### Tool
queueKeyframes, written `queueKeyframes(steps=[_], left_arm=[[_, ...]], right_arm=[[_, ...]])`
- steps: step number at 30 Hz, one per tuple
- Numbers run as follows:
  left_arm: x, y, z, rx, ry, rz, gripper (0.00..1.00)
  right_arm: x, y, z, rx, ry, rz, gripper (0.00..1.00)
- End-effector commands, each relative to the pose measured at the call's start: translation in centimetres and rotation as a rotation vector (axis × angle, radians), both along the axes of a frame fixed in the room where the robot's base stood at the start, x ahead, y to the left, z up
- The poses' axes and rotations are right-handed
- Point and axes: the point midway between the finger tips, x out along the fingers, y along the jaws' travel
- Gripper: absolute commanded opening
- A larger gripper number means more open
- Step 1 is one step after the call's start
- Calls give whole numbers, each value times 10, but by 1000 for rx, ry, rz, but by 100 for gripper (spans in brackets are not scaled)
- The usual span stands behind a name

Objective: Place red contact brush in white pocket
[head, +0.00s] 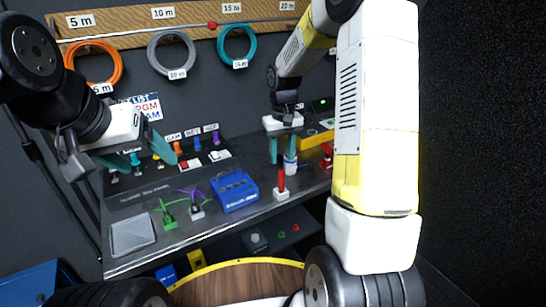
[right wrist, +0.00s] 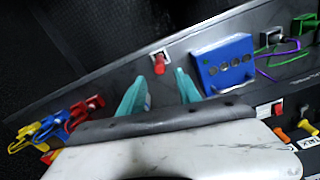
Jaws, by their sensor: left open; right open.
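A red contact brush (head: 281,180) stands upright in a small white pocket block (head: 282,195) near the front edge of the counter. The red piece (right wrist: 159,66) and its white block (right wrist: 160,54) also show in the right wrist view, beyond the fingers. My right gripper (head: 283,150) is open, behind the brush and apart from it. Its teal fingers (right wrist: 160,93) show no red piece between them. My left gripper (head: 138,156) is open and empty at the left, above the back of the counter. Whether the brush is fully seated cannot be told.
A blue box (head: 235,190) stands left of the brush. A white and blue container (head: 290,163) is by my right fingers. Green (head: 168,217) and purple-wired clips and a grey tray (head: 133,236) lie further left. Red, blue and yellow clips (right wrist: 82,112) show in the wrist view.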

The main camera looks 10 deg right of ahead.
Motion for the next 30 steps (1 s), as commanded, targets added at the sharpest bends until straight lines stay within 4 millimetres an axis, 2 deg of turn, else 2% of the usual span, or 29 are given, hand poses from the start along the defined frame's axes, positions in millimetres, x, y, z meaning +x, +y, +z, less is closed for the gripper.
queueKeyframes(steps=[7, 11, 15, 21, 27, 30], left_arm=[[0, 0, 0, 0, 0, 0, 72], [0, 0, 0, 0, 0, 0, 72], [0, 0, 0, 0, 0, 0, 72], [0, 0, 0, 0, 0, 0, 72], [0, 0, 0, 0, 0, 0, 72], [0, 0, 0, 0, 0, 0, 72]], right_arm=[[-6, 0, 29, 2, -18, -3, 40], [-27, 1, 68, 14, -80, -15, 40], [-70, 4, 119, 43, -178, -36, 40], [-140, 10, 169, 103, -322, -67, 40], [-205, 16, 189, 174, -449, -92, 40], [-225, 19, 190, 201, -491, -100, 40]])
